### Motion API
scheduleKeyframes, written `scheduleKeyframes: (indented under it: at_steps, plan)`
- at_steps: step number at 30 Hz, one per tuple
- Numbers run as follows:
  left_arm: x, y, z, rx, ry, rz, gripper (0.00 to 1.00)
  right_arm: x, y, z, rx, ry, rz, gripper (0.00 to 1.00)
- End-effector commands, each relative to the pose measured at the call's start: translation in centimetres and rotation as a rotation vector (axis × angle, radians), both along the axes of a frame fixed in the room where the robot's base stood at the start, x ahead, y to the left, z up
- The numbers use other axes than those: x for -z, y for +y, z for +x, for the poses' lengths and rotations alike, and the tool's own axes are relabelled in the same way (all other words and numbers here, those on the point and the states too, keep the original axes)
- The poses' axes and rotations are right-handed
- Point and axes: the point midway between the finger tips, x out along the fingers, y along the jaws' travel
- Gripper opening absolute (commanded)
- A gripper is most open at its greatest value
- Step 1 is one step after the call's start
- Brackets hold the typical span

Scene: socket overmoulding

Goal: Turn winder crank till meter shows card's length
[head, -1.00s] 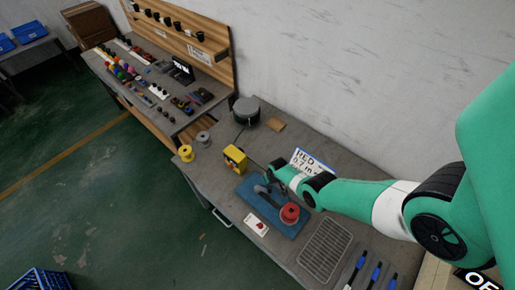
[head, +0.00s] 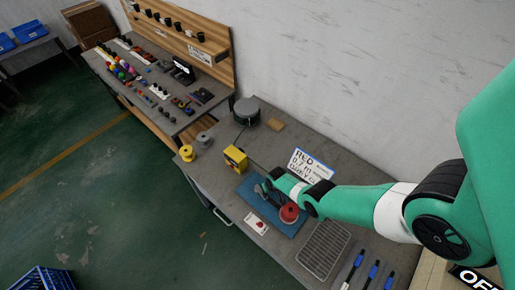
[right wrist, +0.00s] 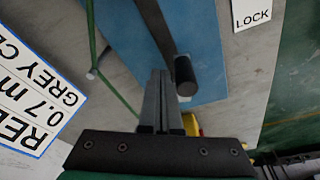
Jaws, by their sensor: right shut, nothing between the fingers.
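The winder is a blue base plate (head: 244,191) with a red spool (head: 289,213) on the bench. Its crank arm (right wrist: 155,25) and dark cylindrical knob (right wrist: 185,75) show in the right wrist view. My right gripper (right wrist: 160,76) is shut and empty, with its fingertips just left of the knob; I cannot tell whether they touch. In the head view my right gripper (head: 266,188) partly hides the crank. The yellow meter (head: 235,158) stands beyond the plate; its reading is not legible. The card (head: 311,166) reads "RED 0.7 m" and a grey line. My left gripper is out of view.
A white LOCK card (right wrist: 250,14) with a red mark lies before the plate. A wire rack (head: 324,249) and blue-handled tools (head: 372,275) lie to the right. Yellow (head: 187,153) and grey spools and a dark round container (head: 246,111) stand at the far end. A thin green line (right wrist: 112,90) passes left of my fingers.

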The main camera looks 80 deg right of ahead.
Motion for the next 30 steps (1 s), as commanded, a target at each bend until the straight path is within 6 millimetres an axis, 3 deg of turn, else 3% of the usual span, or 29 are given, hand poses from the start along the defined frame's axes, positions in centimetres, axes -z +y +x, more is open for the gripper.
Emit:
scheduleKeyframes:
  at_steps: [30]
  plan:
    - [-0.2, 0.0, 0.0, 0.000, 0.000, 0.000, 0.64, 0.0, 2.2, 1.0, -0.001, 0.000, -0.001, 0.00]
